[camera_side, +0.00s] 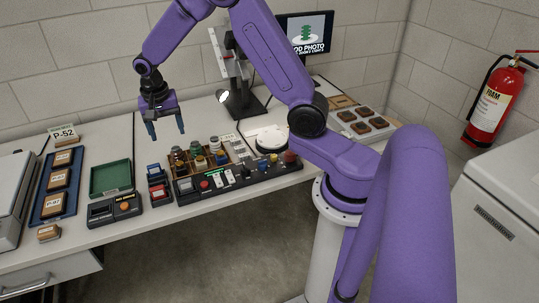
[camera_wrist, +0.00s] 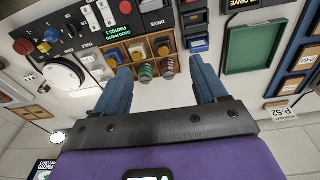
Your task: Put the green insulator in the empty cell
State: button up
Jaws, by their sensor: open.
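My gripper (camera_side: 167,132) hangs open and empty above the back of the bench, left of and higher than a wooden divided box (camera_side: 238,147). In the wrist view the open fingers (camera_wrist: 160,68) spread on either side of part of the box (camera_wrist: 126,46). A green ringed insulator (camera_wrist: 147,72) shows between the fingers, beside a reddish-brown one (camera_wrist: 168,70). Neither is touched. White, yellow and blue pieces are in or by other cells. I cannot clearly tell which cell is empty. The green insulator is hard to single out in the side view.
A control panel (camera_side: 240,177) lies in front of the box. A white turntable (camera_side: 268,137) and lamp stand are to its right. A green tray (camera_side: 111,178) and blue tray (camera_side: 43,205) lie left. A monitor (camera_side: 306,33) pictures a green insulator.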

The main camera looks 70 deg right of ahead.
jog(key=s+a+r+n, duration=0.3)
jog(key=s+a+n, duration=0.25)
jog(key=s, duration=0.25)
jog(key=s+a+r+n, duration=0.3)
jog(key=s+a+n, duration=0.25)
jog(key=s, duration=0.25)
jog(key=s+d+r+n+y, duration=0.1)
jog(key=s+d+n, duration=0.1)
jog(key=s+n, duration=0.9)
jog(key=s, duration=0.7)
jog(key=shift+s+y, duration=0.15)
jog(key=shift+y, duration=0.15)
